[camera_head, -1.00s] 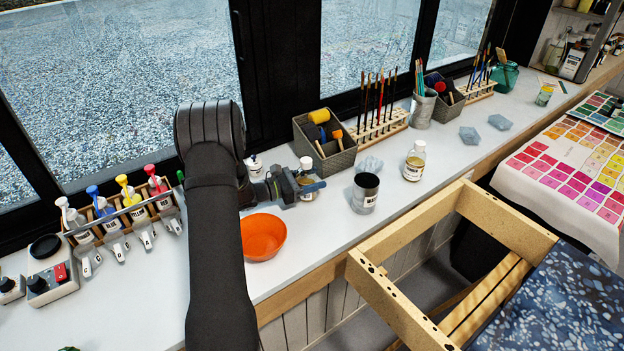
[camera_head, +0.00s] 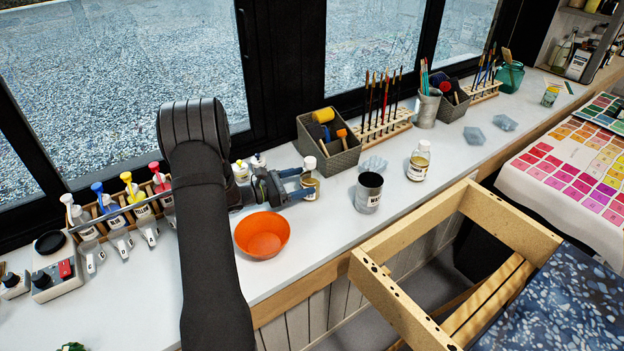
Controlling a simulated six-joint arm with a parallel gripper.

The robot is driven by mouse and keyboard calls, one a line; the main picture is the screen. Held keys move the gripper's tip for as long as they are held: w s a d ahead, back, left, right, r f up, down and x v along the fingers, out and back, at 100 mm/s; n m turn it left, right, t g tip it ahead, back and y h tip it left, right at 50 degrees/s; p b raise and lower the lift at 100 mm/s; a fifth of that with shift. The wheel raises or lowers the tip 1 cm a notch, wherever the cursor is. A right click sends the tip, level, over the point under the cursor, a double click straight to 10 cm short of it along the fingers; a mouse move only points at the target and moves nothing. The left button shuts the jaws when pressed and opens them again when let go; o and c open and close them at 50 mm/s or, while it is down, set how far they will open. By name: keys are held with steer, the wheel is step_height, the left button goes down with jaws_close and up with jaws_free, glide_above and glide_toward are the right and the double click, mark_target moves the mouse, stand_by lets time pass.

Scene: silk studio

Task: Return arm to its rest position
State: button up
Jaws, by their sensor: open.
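My gripper (camera_head: 299,183) is at the end of my black arm, low over the white counter (camera_head: 330,225) behind the orange bowl (camera_head: 262,235). Its two blue-grey fingers are apart and point right. A small white-capped jar (camera_head: 310,181) stands right at the fingertips; I cannot tell whether it is between them or just beyond, or whether they touch. Nothing is seen lifted.
A metal cup (camera_head: 368,192) and a white-lidded bottle (camera_head: 418,162) stand to the right. A rack of capped bottles (camera_head: 120,218) is at the left. A grey bin (camera_head: 330,143) and brush rack (camera_head: 383,127) stand behind, by the window. A wooden frame (camera_head: 405,305) juts out in front.

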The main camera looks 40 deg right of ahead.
mark_target(316, 167)
steer(key=shift+v, duration=1.25)
steer(key=x, duration=0.8)
steer(key=shift+a, duration=0.1)
step_height(316, 167, up, 3)
steer(key=shift+a+r, duration=0.1)
steer(key=shift+r, duration=0.35)
steer(key=shift+s+r, duration=0.2)
steer(key=shift+f, duration=0.1)
